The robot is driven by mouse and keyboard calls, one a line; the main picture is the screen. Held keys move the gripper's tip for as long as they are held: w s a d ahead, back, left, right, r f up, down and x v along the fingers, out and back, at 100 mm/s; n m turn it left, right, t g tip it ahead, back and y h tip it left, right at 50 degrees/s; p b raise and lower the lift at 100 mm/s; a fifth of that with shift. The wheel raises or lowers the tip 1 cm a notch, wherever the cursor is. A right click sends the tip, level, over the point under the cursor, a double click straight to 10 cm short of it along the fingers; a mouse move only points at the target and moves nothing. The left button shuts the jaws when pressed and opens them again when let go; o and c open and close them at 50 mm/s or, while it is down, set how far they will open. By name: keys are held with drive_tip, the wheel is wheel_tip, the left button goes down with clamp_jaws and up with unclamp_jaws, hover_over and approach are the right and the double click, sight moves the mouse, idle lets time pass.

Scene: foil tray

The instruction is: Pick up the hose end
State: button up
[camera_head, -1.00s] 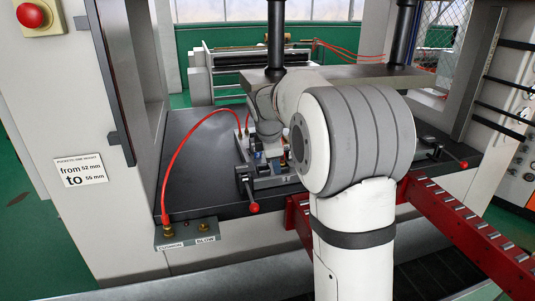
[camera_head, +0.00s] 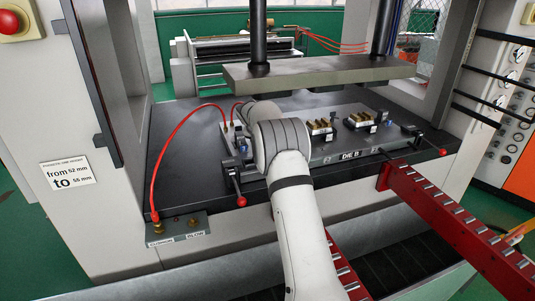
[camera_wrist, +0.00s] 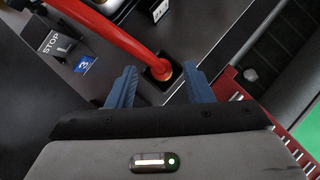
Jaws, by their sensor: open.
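The red hose (camera_head: 180,135) arches over the dark table in the head view, from the fitting block (camera_head: 180,228) at the front left to the left end of the die. My gripper (camera_wrist: 160,86) is open. Its two blue fingers stand left and right of the hose end, with gaps on both sides. In the head view my arm hides the gripper and part of the die.
The die (camera_head: 340,148) with brass-coloured pieces lies under the raised press plate (camera_head: 320,72). Red-knobbed clamps (camera_head: 241,200) stand at its front. A red roller rail (camera_head: 455,225) extends toward the front right. A STOP label (camera_wrist: 52,42) is beside the hose in the wrist view.

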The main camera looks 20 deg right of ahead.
drive_tip(key=x, duration=0.3)
drive_tip(key=shift+d+f+p, duration=0.1)
drive_tip(key=shift+f+p, duration=0.05)
drive_tip(key=shift+p, duration=0.15)
drive_tip(key=shift+c, duration=0.2)
clamp_jaws()
